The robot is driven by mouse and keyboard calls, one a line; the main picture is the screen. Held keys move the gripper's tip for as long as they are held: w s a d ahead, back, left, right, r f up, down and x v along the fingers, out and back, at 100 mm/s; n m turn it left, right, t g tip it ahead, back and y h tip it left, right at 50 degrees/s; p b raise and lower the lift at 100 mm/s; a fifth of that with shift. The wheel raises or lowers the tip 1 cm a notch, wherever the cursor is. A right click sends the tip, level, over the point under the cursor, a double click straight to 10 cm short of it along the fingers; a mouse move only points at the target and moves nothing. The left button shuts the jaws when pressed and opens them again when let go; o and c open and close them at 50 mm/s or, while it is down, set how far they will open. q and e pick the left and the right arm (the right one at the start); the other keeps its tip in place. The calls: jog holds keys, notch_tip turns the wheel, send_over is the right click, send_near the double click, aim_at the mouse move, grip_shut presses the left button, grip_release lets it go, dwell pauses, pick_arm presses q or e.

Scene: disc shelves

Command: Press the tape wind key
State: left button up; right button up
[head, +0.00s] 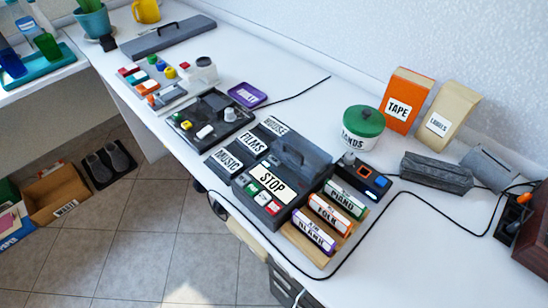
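A dark grey box-shaped device (302,172) with a raised handle-like part stands in the middle of the white counter. The marks on these keys are too small to read, so I cannot tell which is the tape wind key. Neither of my grippers is in view.
Labelled cases (328,214) lie in a wooden rack to the device's right. A small black unit with a blue button (380,181) sits behind them. A dark tray of small parts (210,115) is to the left. A black cable (372,232) crosses the counter.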

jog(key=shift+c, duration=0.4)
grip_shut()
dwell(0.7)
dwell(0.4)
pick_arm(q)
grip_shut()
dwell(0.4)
